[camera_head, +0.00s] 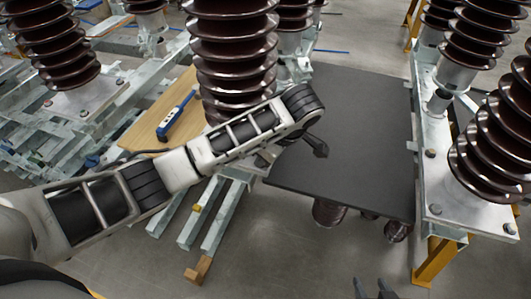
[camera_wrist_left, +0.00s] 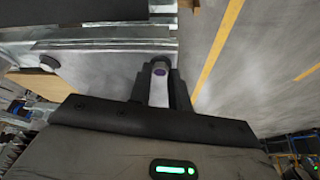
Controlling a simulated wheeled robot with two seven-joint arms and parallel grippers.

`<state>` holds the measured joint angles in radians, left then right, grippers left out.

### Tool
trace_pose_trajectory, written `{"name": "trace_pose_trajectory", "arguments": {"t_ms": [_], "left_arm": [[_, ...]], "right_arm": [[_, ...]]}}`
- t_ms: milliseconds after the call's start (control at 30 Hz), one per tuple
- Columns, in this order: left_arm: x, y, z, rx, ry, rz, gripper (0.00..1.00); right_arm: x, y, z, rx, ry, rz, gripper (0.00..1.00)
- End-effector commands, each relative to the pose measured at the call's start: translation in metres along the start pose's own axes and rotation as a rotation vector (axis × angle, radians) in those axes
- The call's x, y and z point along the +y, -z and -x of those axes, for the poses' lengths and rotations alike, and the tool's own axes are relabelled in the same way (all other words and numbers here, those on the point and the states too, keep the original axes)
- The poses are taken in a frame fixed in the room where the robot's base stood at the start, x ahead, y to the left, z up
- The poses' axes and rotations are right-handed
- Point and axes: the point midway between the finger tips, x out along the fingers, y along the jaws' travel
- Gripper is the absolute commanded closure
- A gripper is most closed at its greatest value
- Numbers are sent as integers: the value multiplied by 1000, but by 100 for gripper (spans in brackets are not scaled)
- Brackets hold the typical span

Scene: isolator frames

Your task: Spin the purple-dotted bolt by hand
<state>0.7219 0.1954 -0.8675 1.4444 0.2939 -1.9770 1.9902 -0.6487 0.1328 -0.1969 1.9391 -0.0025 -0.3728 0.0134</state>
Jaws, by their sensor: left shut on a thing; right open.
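The purple-dotted bolt (camera_wrist_left: 160,71) shows in the left wrist view as a small dark round head with a purple mark, at the edge of a grey metal frame. My left gripper (camera_wrist_left: 160,78) has its two dark fingers closed on either side of it. In the head view my left arm reaches in from the left, and its wrist end hides the bolt and most of that gripper. My right gripper (camera_head: 373,286) shows at the bottom edge of the head view, open and empty, well away from the bolt.
A dark flat panel (camera_head: 365,130) lies right of my left wrist. Tall brown ribbed insulators (camera_head: 235,45) stand on metal frames around it. A wooden board (camera_head: 150,125) carries a blue-and-white tool (camera_head: 177,115). Open floor (camera_head: 300,265) lies in front.

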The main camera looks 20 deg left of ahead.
Motion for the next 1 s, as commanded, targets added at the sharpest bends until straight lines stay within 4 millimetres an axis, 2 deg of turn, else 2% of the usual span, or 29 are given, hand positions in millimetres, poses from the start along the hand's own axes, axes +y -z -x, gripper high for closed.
{"name": "trace_pose_trajectory", "arguments": {"t_ms": [1000], "left_arm": [[-9, 4, -2, -1, -365, -878, 100]], "right_arm": [[0, 0, 0, -1, 1, 0, 59]]}}
